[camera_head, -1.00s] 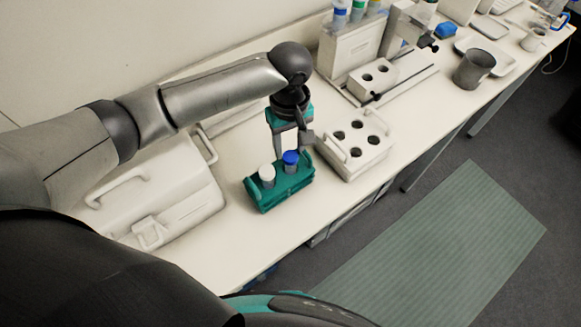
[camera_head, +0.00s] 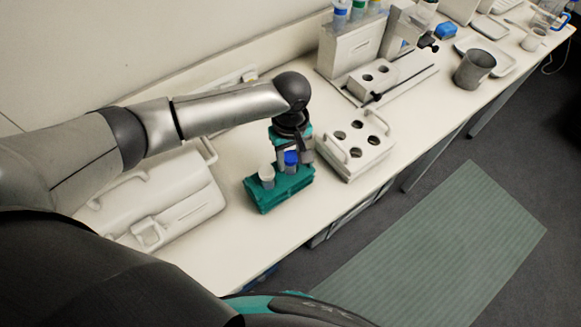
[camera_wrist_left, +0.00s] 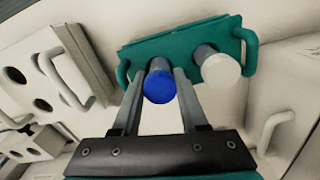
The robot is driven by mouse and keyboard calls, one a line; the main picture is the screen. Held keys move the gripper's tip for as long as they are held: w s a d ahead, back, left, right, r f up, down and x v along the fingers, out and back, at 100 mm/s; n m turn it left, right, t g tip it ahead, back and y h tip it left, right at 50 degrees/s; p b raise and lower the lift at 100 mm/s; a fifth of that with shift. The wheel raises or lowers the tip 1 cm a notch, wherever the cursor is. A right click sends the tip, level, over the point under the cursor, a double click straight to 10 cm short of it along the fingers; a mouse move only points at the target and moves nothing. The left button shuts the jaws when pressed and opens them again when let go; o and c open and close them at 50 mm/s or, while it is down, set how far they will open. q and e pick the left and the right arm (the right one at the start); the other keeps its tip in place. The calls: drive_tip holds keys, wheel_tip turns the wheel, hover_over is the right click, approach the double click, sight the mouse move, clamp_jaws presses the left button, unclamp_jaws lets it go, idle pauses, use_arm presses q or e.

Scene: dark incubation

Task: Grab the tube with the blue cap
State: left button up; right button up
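The tube with the blue cap (camera_head: 291,158) stands upright in a green rack (camera_head: 272,204) on the bench. A tube with a white cap (camera_head: 267,172) stands beside it in the same rack. My left gripper (camera_head: 292,165) is lowered over the blue-capped tube. In the left wrist view, the blue cap (camera_wrist_left: 159,87) lies between the two open fingers (camera_wrist_left: 158,85), with gaps that look narrow; contact is not clear. The white cap (camera_wrist_left: 221,71) is outside the fingers, to the right. My right gripper is not in view.
A white rack with several round holes (camera_head: 379,157) stands close to the right of the green rack. A white lidded box (camera_head: 180,207) stands to the left. A grey cup (camera_head: 474,69) is farther right. Bench in front of the green rack is clear.

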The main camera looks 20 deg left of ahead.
use_arm(q)
clamp_jaws()
